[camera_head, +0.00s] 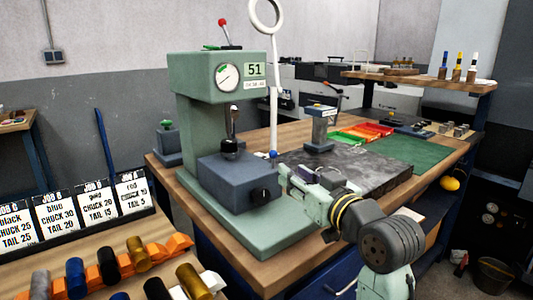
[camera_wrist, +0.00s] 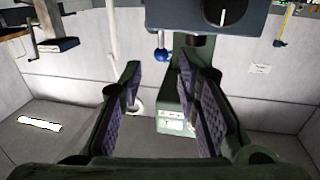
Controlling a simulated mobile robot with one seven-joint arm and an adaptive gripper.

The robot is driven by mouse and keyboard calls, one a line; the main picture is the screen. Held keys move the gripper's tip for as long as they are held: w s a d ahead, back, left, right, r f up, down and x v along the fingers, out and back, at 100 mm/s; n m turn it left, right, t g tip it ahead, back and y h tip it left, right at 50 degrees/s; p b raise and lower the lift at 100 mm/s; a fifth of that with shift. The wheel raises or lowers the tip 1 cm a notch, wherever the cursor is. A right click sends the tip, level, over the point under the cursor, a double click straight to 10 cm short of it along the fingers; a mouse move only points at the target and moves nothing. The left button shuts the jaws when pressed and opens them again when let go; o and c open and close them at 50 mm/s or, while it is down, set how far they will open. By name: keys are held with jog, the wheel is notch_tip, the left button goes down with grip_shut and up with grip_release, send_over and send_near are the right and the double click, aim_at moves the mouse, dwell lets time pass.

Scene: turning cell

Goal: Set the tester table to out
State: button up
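The tester (camera_head: 205,85) is a green column machine with a round dial and a display reading 51. Under its spindle sits a blue-grey table block (camera_head: 225,180) on the green base. A black knob (camera_head: 261,194) is on the block's face, and a dark round piece (camera_head: 230,149) is on top. In the wrist view the block (camera_wrist: 180,14) and knob (camera_wrist: 222,12) show at the top edge. My gripper (camera_head: 284,178) is beside the block, to its right. Its fingers (camera_wrist: 163,88) are apart with nothing between them. I cannot tell whether it touches the block.
A dark mat (camera_head: 345,170), a small press (camera_head: 320,125) and coloured trays (camera_head: 365,131) are on the bench to the right. Job cards (camera_head: 88,210) and coloured cylinders stand at the front left.

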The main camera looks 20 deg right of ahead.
aim_at(274, 159)
jog(key=w+p, duration=0.1)
jog(key=w, duration=0.2)
jog(key=w+a+p, duration=0.1)
jog(key=w, duration=0.2)
jog(key=w+p, duration=0.1)
jog(key=w, duration=0.3)
jog(key=shift+a, duration=0.35)
grip_shut()
